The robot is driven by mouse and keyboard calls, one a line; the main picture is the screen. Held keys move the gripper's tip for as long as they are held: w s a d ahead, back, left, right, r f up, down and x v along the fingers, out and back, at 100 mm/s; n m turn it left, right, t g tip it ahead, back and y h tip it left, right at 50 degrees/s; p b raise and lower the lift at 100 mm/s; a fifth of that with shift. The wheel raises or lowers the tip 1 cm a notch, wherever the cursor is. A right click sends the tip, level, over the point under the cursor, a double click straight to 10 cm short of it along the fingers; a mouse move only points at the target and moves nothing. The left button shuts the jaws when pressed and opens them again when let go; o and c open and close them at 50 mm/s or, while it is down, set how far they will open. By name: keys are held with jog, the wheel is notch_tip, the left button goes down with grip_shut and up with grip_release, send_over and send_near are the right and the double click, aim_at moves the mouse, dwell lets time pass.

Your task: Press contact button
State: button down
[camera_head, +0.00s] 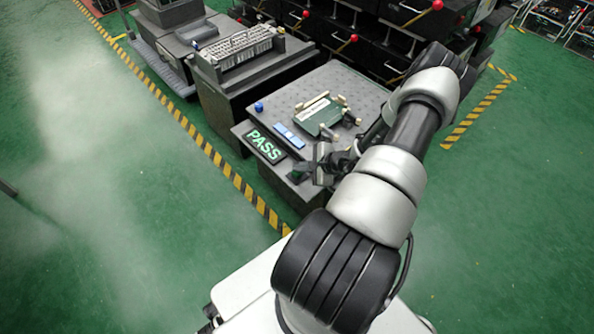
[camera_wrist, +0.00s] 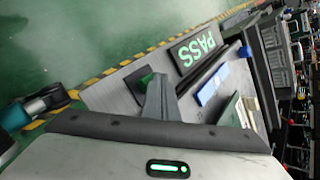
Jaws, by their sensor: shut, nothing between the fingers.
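A green button (camera_wrist: 146,79) on a dark base shows in the wrist view at the near corner of the grey fixture table. My gripper (camera_wrist: 160,84) is shut and empty, its fingertips right at the button and covering part of it. I cannot tell whether they touch or press it. In the head view my gripper (camera_head: 318,172) is low over the front corner of the fixture table (camera_head: 345,82), where the button is small and dark. A display (camera_head: 265,145) beside it reads PASS in green letters; it also shows in the wrist view (camera_wrist: 197,49).
A blue bar (camera_head: 289,135), a blue knob (camera_head: 259,107) and a green board in a clamp (camera_head: 322,115) are on the table. Another dark fixture with a grey block (camera_head: 236,47) stands to the left. Red-knobbed levers (camera_head: 437,5) stand behind. Green floor on the left is open.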

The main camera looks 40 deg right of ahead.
aim_at(300, 173)
jog(key=shift+r+p, duration=0.6)
jog(key=shift+r, duration=0.3)
jog(key=shift+r, duration=0.15)
jog(key=shift+r+p, duration=1.6)
jog(key=shift+r, duration=0.75)
jog(key=shift+r, duration=0.1)
